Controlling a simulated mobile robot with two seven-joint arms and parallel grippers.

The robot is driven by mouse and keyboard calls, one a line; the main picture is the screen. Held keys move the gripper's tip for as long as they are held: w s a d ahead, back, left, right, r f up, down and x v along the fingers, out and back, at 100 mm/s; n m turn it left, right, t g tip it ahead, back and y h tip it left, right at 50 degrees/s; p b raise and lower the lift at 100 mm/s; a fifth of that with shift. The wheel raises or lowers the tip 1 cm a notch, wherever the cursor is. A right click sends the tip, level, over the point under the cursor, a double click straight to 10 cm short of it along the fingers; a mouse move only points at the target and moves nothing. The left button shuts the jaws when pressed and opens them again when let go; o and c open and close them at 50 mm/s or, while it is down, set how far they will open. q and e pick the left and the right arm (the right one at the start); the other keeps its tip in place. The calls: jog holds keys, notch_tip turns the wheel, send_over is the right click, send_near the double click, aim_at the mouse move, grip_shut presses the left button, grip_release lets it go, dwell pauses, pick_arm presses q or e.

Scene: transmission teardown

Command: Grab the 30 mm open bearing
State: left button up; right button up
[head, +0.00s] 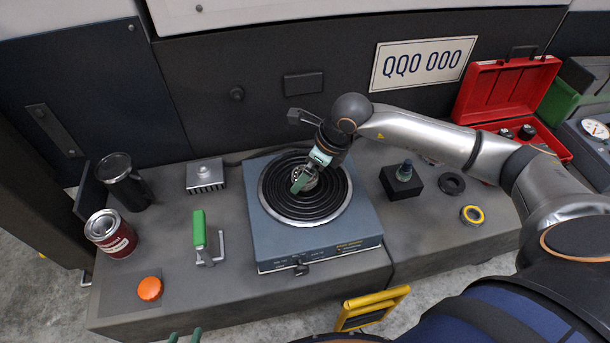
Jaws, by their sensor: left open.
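A small metallic ring with a pattern of dark gaps, which looks like the open bearing (309,177), is at the centre of the round black coil of the hotplate (318,250). My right gripper (301,183), on the arm from the right, reaches down over it with a green finger at the ring. Its other finger is hidden, and I cannot tell whether it grips the ring. My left gripper (185,336) shows only as two green fingertips at the bottom edge, apart and with nothing visible between them.
A black ring (451,183) and a yellow-and-grey ring (472,214) lie right of a black block (401,182). An open red case (507,88) is back right.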

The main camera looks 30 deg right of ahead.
jog(key=shift+r, duration=0.1)
jog(key=c, duration=1.5)
